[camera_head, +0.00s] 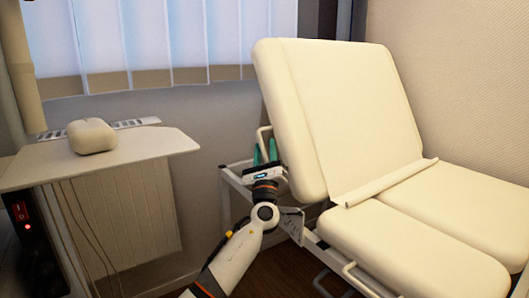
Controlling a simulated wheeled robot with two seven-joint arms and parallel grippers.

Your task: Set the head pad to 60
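The head pad (345,110) is the cream backrest section of an examination couch, tilted up steeply against the flat seat pads (415,250). My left gripper (265,153) is at the left side of the head pad, beside its lower edge. Its two teal fingers point up and stand apart, with a gap between them. A pale bent bar (262,133), which looks like a handle, shows just behind the fingertips. I cannot tell whether the fingers touch it. No angle marking is readable. My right gripper is not in view.
A cream side table (160,143) with a rounded cream object (92,136) stands at the left. A radiator (125,215) and window blinds (170,40) are behind. The couch's metal frame (233,178) lies close around my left gripper. A wall is at the right.

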